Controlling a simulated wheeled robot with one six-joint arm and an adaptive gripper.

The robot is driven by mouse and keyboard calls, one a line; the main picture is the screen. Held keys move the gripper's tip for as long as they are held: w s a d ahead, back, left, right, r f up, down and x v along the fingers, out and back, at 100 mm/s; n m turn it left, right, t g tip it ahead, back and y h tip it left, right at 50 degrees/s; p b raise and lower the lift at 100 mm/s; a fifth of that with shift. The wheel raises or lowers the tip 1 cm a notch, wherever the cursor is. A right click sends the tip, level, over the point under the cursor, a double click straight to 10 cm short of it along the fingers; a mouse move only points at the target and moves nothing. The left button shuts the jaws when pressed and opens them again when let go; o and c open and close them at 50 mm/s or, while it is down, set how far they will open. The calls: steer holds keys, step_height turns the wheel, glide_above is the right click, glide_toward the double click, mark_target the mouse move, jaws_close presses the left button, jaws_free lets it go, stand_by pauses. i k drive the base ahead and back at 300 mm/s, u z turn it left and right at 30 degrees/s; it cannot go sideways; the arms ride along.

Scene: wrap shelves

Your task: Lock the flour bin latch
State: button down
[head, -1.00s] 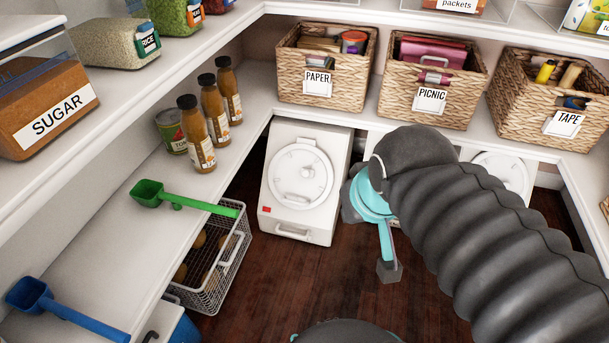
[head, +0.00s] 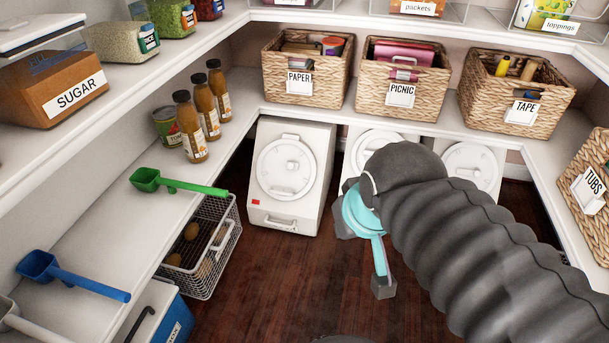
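Three white bins with round lids stand on the floor under the back shelf. The left bin (head: 290,178) shows fully, with a round lid, a small latch knob, a front handle and a red mark at its lower left. The middle bin (head: 384,147) is largely hidden behind my arm. The right bin (head: 471,166) is partly hidden too. No flour label can be read on any of them. My arm reaches in from the right, and its end (head: 381,285) hangs low over the floor, in front of the middle bin and apart from the bins.
Wicker baskets marked PAPER (head: 306,68), PICNIC (head: 402,77) and TAPE (head: 516,91) stand above the bins. A wire basket (head: 201,246) and blue cooler (head: 165,312) sit at left. A green scoop (head: 178,183) overhangs the left shelf edge. The wooden floor (head: 270,275) is clear in the middle.

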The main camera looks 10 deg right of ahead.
mark_target(294, 166)
steer(key=z, duration=0.1)
steer(key=k, duration=0.1)
steer(key=u, duration=0.3)
steer(key=i, duration=1.25)
steer(key=z, duration=0.5)
